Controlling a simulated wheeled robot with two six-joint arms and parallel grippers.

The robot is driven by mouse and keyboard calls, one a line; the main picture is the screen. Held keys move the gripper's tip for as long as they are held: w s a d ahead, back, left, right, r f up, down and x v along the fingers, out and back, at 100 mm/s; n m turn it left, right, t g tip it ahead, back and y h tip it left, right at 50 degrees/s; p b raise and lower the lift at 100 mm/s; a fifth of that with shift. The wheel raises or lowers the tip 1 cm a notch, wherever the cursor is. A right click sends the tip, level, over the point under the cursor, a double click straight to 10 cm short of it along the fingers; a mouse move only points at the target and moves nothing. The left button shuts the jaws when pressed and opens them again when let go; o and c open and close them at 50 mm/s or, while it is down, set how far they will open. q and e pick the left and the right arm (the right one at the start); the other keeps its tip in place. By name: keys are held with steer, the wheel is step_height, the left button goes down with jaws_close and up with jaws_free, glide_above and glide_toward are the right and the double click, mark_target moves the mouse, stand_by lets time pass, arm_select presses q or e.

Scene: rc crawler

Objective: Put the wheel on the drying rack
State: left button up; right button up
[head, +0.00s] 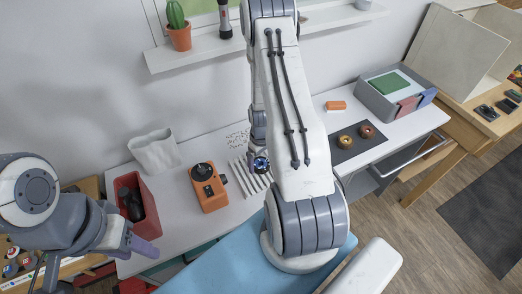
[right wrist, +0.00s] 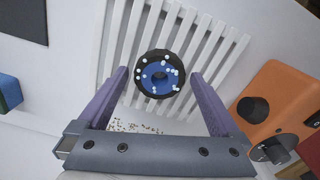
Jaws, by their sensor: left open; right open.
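The wheel (right wrist: 158,71), a dark tyre with a blue hub and white dots, is over or on the white slatted drying rack (right wrist: 212,58) in the right wrist view. Whether it touches the slats is hard to tell. My right gripper (right wrist: 160,80) is open, its purple fingers on either side of the wheel with gaps. In the head view the wheel (head: 261,164) shows small at the rack's (head: 243,178) edge; my right arm hides most of that gripper. My left gripper (head: 145,246) is open and empty at the left, by the table's front edge.
An orange device (head: 209,188) with a black knob stands left of the rack. Further left are a red bin (head: 150,219) and a white container (head: 155,152). A dark mat (head: 345,151) with two round parts and a grey organiser (head: 392,98) lie at right.

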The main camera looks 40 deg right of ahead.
step_height(320, 180, up, 11)
steer(key=b, duration=0.3)
steer(key=shift+r, duration=0.2)
steer(key=a+r+n, duration=0.2)
steer(key=a+r, duration=0.2)
steer(key=a, duration=0.5)
steer(key=a+r+n, duration=0.1)
steer(key=a+r, duration=0.4)
steer(key=a, duration=0.4)
steer(key=s+a+r+n+y, duration=0.1)
steer(key=s+a+r+n, duration=0.2)
steer(key=s+a, duration=1)
steer(key=s+r, duration=0.3)
steer(key=shift+s+r+n, duration=0.15)
steer(key=shift+r+n, duration=0.05)
steer(key=shift+n, duration=0.2)
